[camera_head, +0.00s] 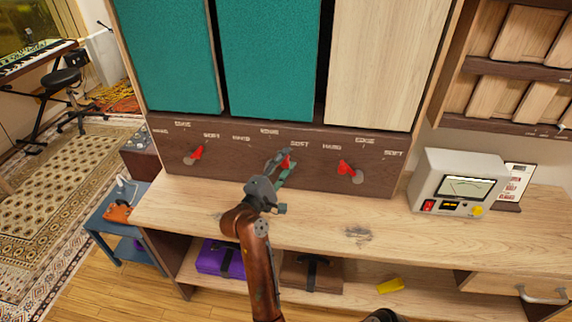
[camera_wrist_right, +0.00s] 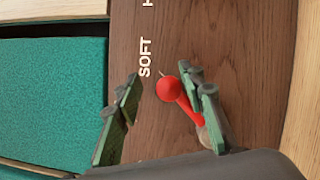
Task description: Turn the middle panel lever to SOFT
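The middle panel lever (camera_head: 287,162) is red and partly hidden by my right gripper (camera_head: 280,170) in the head view. In the right wrist view the lever's round red knob (camera_wrist_right: 168,88) and its stem sit between the fingers of my open right gripper (camera_wrist_right: 162,98), close to the right-hand finger. I cannot tell whether finger and stem touch. The knob leans from its grey base toward the printed word SOFT (camera_wrist_right: 145,57). The brown lever panel (camera_head: 225,170) carries HARD, EDGE and SOFT marks above each lever. My left gripper is not in view.
A left red lever (camera_head: 196,153) and a right red lever (camera_head: 345,168) flank the middle one. Teal panels (camera_head: 270,60) and a pale wood panel (camera_head: 385,65) rise above. The wooden bench top (camera_head: 400,232) lies below; a meter box (camera_head: 455,185) stands at right.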

